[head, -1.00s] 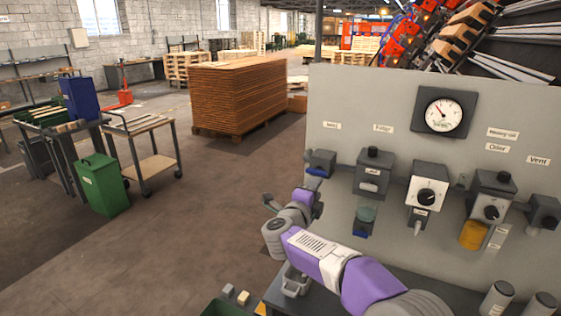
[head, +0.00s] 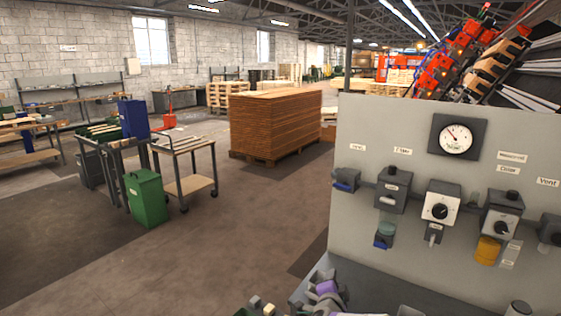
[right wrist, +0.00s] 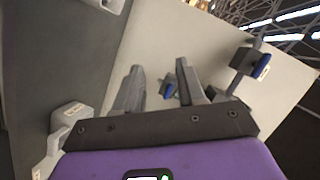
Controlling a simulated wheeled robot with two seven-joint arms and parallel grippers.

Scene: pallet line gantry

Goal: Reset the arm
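My right gripper (head: 318,285) shows low in the head view, at the bottom edge beside the left end of the grey panel (head: 350,235). Its purple and grey parts are small there, and most of the arm is out of the picture. In the right wrist view the two grey fingers (right wrist: 158,72) stand apart with nothing held between them. Beyond the fingers, a small grey fitting with blue (right wrist: 170,89) shows in the gap; I cannot tell its distance. My left gripper is not in view.
The panel carries a gauge (head: 455,138), a white knob box (head: 441,203), a yellow-cupped unit (head: 487,250) and a blue-handled fitting (head: 345,180). A green bin (head: 146,197), a cart (head: 190,186) and a stack of boards (head: 270,125) stand left. Floor between is clear.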

